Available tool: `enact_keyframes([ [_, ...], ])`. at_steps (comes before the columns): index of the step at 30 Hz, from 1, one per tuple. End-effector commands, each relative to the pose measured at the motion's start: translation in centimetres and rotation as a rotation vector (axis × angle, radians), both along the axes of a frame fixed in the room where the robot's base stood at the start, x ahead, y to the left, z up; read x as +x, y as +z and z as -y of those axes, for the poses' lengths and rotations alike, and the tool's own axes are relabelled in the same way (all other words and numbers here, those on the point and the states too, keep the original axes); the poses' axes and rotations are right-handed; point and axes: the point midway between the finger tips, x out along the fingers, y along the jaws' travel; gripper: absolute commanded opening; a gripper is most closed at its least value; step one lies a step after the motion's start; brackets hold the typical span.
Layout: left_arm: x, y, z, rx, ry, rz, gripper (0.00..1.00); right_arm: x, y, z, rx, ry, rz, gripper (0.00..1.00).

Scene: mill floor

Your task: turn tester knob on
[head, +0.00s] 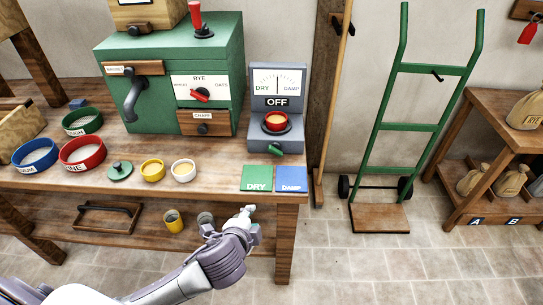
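The tester (259,140) is a grey box at the right end of the bench, with a dial reading DRY to DAMP and a sign that says OFF (277,102). A red cup (275,123) of grain sits on it. Its green knob (277,149) is on the lower front, with its handle slanting. My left gripper (248,211) is below and left of the knob, in front of the bench's front edge and apart from the tester. Its fingers are too small to tell open from shut. My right gripper is not in view.
The bench (215,185) bears a green machine (150,98), sieves, small cups and the green DRY (257,178) and blue DAMP (291,179) cards in front of the tester. A broom handle and a green hand truck (380,215) stand to the right. Floor in front is clear.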

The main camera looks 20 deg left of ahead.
Motion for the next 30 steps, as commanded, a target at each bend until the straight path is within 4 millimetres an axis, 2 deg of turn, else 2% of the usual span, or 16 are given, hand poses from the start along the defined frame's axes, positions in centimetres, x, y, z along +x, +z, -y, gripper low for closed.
enact_keyframes([
  [1, 1.8, 1.3, -0.3, 0.114, -0.081, 0.067, 0.4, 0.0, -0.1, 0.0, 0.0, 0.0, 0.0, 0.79],
  [6, 6.1, 4.3, -1.1, 0.497, -0.325, 0.245, 0.4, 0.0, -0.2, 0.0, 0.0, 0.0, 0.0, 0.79],
  [9, 7.8, 5.3, -1.9, 0.683, -0.428, 0.311, 0.4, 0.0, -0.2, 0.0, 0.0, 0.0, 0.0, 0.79],
  [12, 8.5, 5.6, -2.4, 0.781, -0.481, 0.341, 0.4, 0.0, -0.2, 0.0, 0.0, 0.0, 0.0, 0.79],
  [17, 9.8, 5.4, -2.4, 0.804, -0.494, 0.347, 0.4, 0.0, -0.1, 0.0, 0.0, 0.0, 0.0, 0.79],
  [20, 11.4, 5.2, -2.3, 0.801, -0.491, 0.347, 0.4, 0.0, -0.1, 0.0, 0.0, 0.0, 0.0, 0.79],
  [30, 18.4, 3.4, -2.0, 0.799, -0.489, 0.345, 0.4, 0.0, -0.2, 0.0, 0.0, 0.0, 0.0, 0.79],
])
